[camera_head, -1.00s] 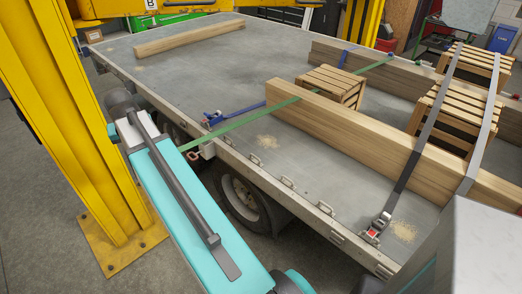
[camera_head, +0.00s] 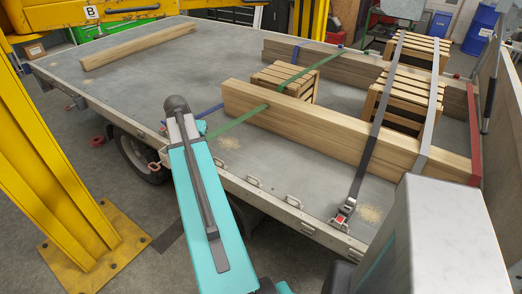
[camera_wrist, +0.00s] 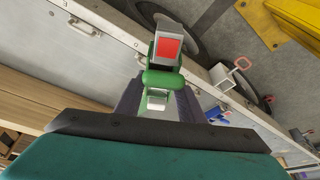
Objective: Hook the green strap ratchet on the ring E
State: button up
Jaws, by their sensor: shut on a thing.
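The green strap ratchet (camera_wrist: 162,76), with a grey and red end piece, sits between the dark fingers of my gripper (camera_wrist: 160,96) in the wrist view. My gripper is shut on it and holds it beside the trailer's side rail. In the head view my teal arm hides the gripper and ratchet. The green strap (camera_head: 240,119) runs from there over the long beam and the slatted crate. A metal ring (camera_wrist: 82,26) on the rail lies left of the ratchet, apart from it. Rail rings (camera_head: 253,181) also show in the head view. I see no letter E.
A blue ratchet (camera_wrist: 215,113) and a red hook (camera_wrist: 242,64) lie to the right in the wrist view. Grey straps (camera_head: 374,125) cross the beams at right. A yellow post (camera_head: 45,160) stands at left. The near left deck (camera_head: 130,90) is mostly clear.

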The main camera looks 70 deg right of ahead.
jog(key=s+d+f+m, duration=0.2)
jog(key=s+d, duration=0.2)
jog(key=s, duration=0.3)
jog(key=s+d+f+m+g, duration=0.1)
jog(key=s+d+f+m, duration=0.1)
jog(key=s+d, duration=0.2)
jog(key=s+d+f+m+g, duration=0.1)
jog(key=s+d, duration=0.3)
jog(key=s, duration=0.7)
jog(key=shift+d+f+m, duration=0.3)
jog(key=shift+f+m, duration=0.3)
jog(key=shift+f, duration=0.1)
jog(key=shift+f+b, duration=2.65)
jog(key=shift+f, duration=2)
jog(key=o, duration=1.4)
jog(key=shift+f, duration=0.1)
